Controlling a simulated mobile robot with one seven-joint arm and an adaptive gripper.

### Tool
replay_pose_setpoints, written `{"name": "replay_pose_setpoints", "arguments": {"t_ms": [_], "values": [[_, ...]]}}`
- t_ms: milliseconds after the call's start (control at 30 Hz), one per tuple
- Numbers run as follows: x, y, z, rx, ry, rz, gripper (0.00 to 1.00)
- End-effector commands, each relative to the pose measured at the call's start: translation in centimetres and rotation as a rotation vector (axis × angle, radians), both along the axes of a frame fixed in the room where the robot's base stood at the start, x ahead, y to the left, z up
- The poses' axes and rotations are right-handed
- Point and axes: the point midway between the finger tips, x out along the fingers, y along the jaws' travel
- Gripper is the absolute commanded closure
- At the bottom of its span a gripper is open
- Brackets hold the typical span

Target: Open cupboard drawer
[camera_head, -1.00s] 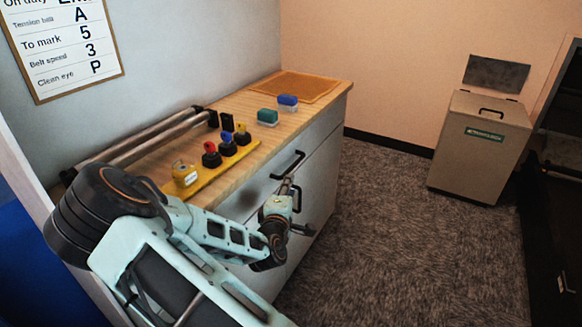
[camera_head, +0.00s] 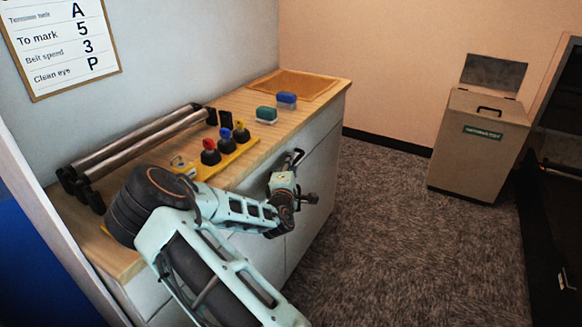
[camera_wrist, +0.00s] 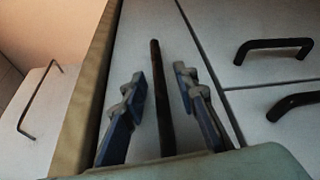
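The cupboard (camera_head: 312,200) has white fronts under a wooden top. A dark drawer handle (camera_head: 295,157) sits on the upper drawer front, partly hidden by my gripper (camera_head: 288,172) in the head view. In the wrist view, the same handle (camera_wrist: 160,110) runs as a dark bar between the two fingers of my gripper (camera_wrist: 161,80). The fingers are open, one on each side of the bar, with gaps visible on both sides. The drawer front (camera_wrist: 135,60) looks closed, flush with the fronts beside it.
The wooden top (camera_head: 250,105) carries metal rollers (camera_head: 135,140), a yellow block with red, blue and yellow knobs (camera_head: 225,143), and green (camera_head: 266,114) and blue (camera_head: 286,98) items. Other handles (camera_wrist: 272,47) show in the wrist view. A lidded bin (camera_head: 478,145) stands right; carpet between is clear.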

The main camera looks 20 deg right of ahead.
Motion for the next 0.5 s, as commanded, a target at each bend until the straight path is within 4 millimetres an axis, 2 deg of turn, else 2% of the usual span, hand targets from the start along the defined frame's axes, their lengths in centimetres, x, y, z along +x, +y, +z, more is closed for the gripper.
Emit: {"name": "replay_pose_setpoints", "arguments": {"t_ms": [300,500], "values": [[0.22,-0.12,-0.02,0.0,0.001,0.0,0.73],[0.21,-0.11,-0.02,0.0,0.001,0.0,0.95]]}}
